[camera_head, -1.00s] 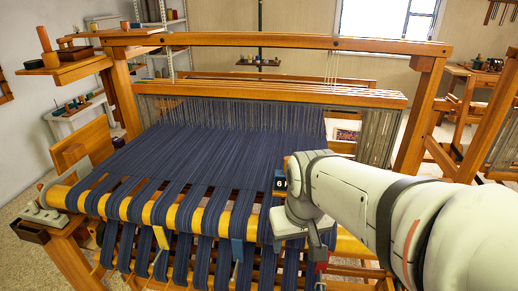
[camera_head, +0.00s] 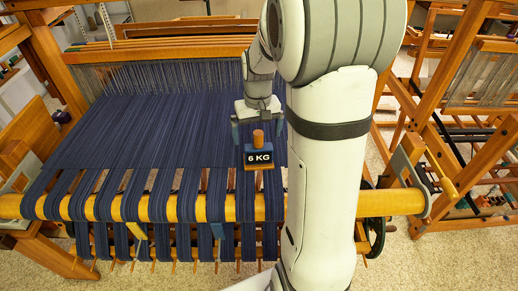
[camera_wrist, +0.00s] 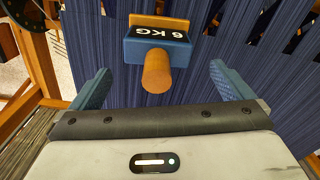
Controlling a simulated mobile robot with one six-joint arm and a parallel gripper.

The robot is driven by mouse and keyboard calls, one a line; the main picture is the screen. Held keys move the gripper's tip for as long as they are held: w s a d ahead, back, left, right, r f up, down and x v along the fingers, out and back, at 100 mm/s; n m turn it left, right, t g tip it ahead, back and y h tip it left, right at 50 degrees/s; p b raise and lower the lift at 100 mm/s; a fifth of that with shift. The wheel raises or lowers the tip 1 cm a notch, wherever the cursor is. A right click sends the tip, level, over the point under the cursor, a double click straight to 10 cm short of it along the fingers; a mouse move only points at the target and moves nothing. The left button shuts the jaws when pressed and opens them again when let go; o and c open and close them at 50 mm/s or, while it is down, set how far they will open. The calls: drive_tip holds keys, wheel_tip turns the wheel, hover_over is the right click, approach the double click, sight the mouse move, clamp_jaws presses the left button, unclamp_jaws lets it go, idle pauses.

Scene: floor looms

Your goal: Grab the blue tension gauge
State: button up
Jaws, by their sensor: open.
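The blue tension gauge (camera_head: 258,157), a blue block with a black "6 KG" label and an upright wooden knob, sits on the dark blue warp just behind the yellow front beam. My gripper (camera_head: 258,124) is open just behind the gauge, its blue fingers pointing down to the warp. In the wrist view the gauge (camera_wrist: 158,48) lies ahead of my gripper (camera_wrist: 160,70). Its knob points toward the palm, between the two spread fingers. No contact shows between fingers and gauge.
The yellow front beam (camera_head: 155,208) runs across the loom close in front of the gauge. The flat warp (camera_head: 150,130) left of my gripper is clear.

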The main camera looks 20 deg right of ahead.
sight(258, 143)
drive_tip(key=shift+s+f+p, duration=0.2)
drive_tip(key=shift+f+p, duration=0.1)
drive_tip(key=shift+f, duration=1.65)
drive_tip(key=shift+c, duration=0.4)
drive_tip(key=c, duration=1)
